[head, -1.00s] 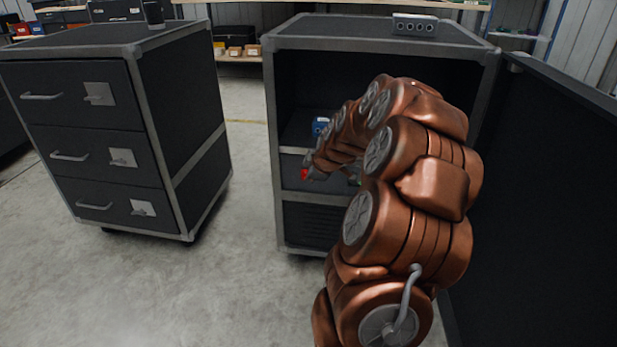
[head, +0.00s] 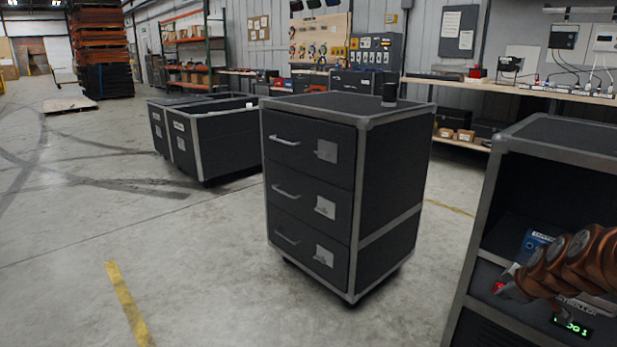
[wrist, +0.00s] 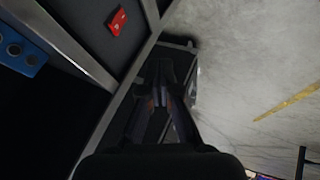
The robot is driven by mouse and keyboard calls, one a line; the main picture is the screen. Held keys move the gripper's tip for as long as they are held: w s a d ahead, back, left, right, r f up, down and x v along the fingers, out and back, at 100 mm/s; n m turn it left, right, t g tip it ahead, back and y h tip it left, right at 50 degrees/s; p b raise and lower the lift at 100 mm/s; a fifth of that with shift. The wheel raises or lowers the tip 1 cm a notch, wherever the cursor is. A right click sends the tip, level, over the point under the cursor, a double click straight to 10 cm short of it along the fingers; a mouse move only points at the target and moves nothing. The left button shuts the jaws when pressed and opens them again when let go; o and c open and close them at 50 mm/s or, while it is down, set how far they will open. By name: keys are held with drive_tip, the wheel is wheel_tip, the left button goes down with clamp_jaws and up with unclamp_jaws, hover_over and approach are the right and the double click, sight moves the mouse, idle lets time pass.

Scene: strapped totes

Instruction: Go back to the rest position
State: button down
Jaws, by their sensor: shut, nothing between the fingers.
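My gripper (head: 512,284) is at the right of the head view, at the front of the open black cabinet (head: 487,170), close to a red part (head: 499,287) on its inner panel. My copper arm hides part of the cabinet inside. In the wrist view my gripper (wrist: 165,88) points past the cabinet's grey edge (wrist: 140,60), with its dark fingers together and nothing seen between them. The red part (wrist: 117,22) shows at the upper left there, apart from the fingers.
A blue device (head: 536,241) sits on a shelf in the cabinet, above a green-lit display (head: 572,326). A three-drawer cabinet (head: 390,180) with a dark cup (head: 389,94) on top stands in the middle. Open black totes (head: 225,140) stand behind it.

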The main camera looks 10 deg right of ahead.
drive_tip(key=s+a+r+m+g+y+p, duration=0.1)
drive_tip(key=s+a+r+g+y+p, duration=0.15)
drive_tip(key=a+r+p, duration=0.7)
drive_tip(key=s+a+r+g+y+p, duration=0.1)
drive_tip(key=s+a+r+p, duration=0.4)
drive_tip(key=a+r, duration=0.75)
drive_tip(key=s+a+r+m+g+p, duration=0.1)
drive_tip(key=s+a+r+p, duration=0.4)
drive_tip(key=s, duration=0.3)
drive_tip(key=s+a+r+m+g+h+p, duration=0.1)
drive_tip(key=s+a+r+m+g+p, duration=0.1)
drive_tip(key=s+a+r+p, duration=0.2)
drive_tip(key=s+a+r+m+g+p, duration=0.2)
drive_tip(key=s+a+r+p, duration=0.3)
drive_tip(key=s+p, duration=0.6)
wheel_tip(320, 180, up, 2)
drive_tip(key=shift+s+a, duration=0.3)
drive_tip(key=shift+a, duration=0.05)
